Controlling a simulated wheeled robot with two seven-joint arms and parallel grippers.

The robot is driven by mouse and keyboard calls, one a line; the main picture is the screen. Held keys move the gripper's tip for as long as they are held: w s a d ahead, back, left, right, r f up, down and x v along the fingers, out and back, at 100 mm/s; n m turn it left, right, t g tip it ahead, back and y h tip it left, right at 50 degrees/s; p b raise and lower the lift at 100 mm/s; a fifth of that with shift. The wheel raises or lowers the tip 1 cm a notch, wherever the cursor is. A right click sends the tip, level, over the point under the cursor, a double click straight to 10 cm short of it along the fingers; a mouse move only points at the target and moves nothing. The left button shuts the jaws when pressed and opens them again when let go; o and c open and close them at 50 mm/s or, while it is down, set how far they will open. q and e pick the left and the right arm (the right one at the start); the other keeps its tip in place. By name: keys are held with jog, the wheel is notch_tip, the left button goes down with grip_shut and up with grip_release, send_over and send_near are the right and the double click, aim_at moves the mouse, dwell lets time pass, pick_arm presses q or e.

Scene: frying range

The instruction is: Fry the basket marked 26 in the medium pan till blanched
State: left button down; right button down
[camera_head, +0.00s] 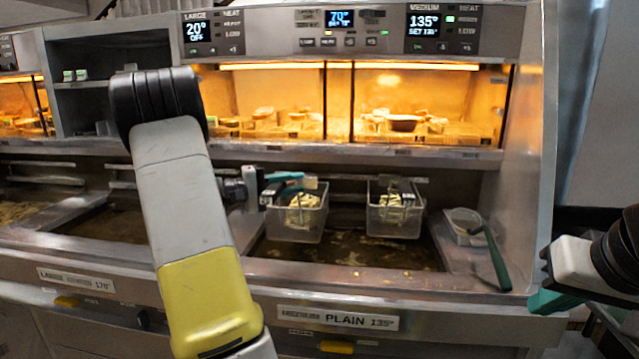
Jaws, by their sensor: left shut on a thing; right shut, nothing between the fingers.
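The medium pan (340,256) holds dark oil, and its front label (337,319) reads PLAIN 135°. A clear basket (296,228) with pale food is at the pan's left-rear side. A second clear basket (394,223) with similar food is to its right. Their small dark tags are too small to read. My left gripper (283,182) is shut at the top of the left basket, apparently on its handle; the exact grip is partly hidden. I cannot tell whether this basket touches the oil. My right gripper (552,300) is shut and empty at the right, beyond the counter.
The medium display (426,27) reads 135°, set 135°. The large display (198,32) reads 20°, off. A small container (464,222) and a green-handled tool (496,262) lie right of the pan. A lit warming cabinet (425,95) stands behind. My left arm hides part of the left pans.

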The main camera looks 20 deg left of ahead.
pick_arm(q)
notch_tip(320, 180, down, 20)
jog(key=shift+r, duration=0.2)
dwell(0.8)
dwell(6.2)
